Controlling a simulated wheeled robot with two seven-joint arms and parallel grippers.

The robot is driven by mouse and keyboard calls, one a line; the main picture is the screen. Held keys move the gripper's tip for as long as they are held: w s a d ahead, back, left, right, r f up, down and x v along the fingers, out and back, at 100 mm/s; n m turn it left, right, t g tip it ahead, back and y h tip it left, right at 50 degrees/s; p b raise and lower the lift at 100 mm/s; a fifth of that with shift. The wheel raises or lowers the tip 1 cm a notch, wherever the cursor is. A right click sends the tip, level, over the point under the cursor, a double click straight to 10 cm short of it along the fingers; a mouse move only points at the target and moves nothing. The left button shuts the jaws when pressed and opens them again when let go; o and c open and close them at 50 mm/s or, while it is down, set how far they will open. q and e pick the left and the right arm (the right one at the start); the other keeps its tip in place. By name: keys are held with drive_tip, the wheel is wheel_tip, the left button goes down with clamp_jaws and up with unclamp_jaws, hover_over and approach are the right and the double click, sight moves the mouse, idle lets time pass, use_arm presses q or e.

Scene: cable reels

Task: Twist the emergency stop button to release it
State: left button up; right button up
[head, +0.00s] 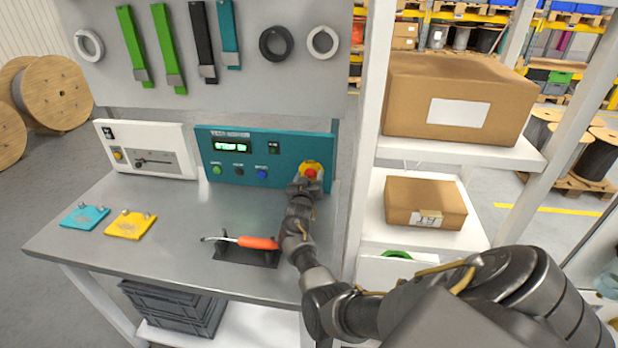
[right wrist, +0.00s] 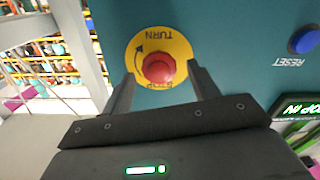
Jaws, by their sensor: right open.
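The emergency stop button (head: 311,173) is a red knob on a yellow round plate at the right end of the teal control panel (head: 283,148). In the right wrist view, the red button (right wrist: 159,68) sits on its yellow plate (right wrist: 178,48), marked TURN and STOP with an arrow. My right gripper (head: 306,183) is right in front of it. In the right wrist view, the fingers of my right gripper (right wrist: 160,85) are open, one on each side of the button, with gaps visible. Contact cannot be told. My left gripper is not in view.
The panel has a lit display (head: 231,147) and a blue button (head: 262,174), labelled RESET. Boxes stand on the shelf (head: 455,152) at right. The bench's middle is clear.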

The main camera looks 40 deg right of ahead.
drive_tip(key=c, duration=1)
drive_tip(key=m+b, duration=0.3)
drive_tip(key=m, duration=0.1)
drive_tip(key=shift+f, duration=0.2)
drive_tip(key=shift+s+r+m+b, duration=0.15)
drive_tip(key=shift+m+b, duration=1.2)
drive_tip(key=shift+m, duration=0.65)
drive_tip(key=shift+r, duration=0.1)
drive_tip(key=o, duration=1)
drive_tip(key=shift+d, duration=0.1)
